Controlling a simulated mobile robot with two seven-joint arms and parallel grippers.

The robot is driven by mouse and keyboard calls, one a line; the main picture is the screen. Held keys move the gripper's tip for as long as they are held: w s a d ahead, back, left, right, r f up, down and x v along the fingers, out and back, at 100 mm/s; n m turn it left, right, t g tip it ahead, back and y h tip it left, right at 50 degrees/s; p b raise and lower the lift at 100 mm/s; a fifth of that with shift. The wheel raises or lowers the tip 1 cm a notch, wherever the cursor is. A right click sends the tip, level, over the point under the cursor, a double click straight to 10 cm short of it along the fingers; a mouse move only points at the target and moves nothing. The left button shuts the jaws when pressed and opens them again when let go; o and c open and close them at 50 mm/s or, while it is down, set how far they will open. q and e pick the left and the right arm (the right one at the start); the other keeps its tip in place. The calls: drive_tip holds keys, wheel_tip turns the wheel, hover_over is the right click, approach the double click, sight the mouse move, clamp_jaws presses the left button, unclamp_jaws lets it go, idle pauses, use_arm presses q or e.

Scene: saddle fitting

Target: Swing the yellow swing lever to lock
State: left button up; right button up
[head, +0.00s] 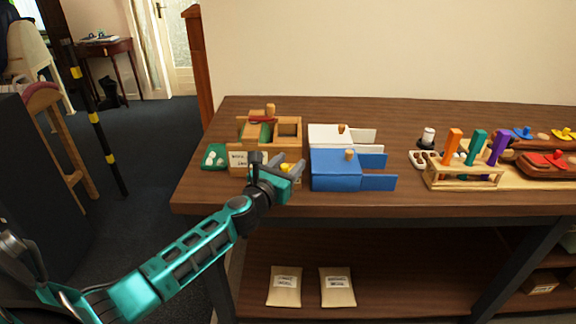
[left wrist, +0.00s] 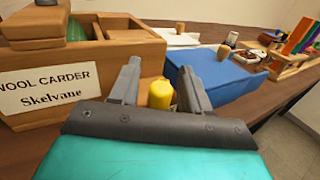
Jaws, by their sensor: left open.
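The yellow swing lever shows as a yellow rounded knob (left wrist: 160,94) low in front of the wooden wool carder box (left wrist: 115,62). In the head view the yellow knob (head: 286,167) is small and partly hidden by my gripper. My left gripper (left wrist: 158,76) is open, with its two grey fingers on either side of the yellow knob in the picture. I see gaps between the knob and the fingers, and cannot tell how deep it sits between them. In the head view my left gripper (head: 279,164) is at the front of the box. My right gripper is not in view.
A label (left wrist: 45,88) on the box reads "WOOL CARDER Skelvane". A blue box (head: 335,170) with open flaps stands close to the right, and a white one (head: 325,138) behind it. A green tray (head: 215,156) lies left. The table's front edge (head: 300,207) is bare.

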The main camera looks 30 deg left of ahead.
use_arm(q)
clamp_jaws()
idle(0.4)
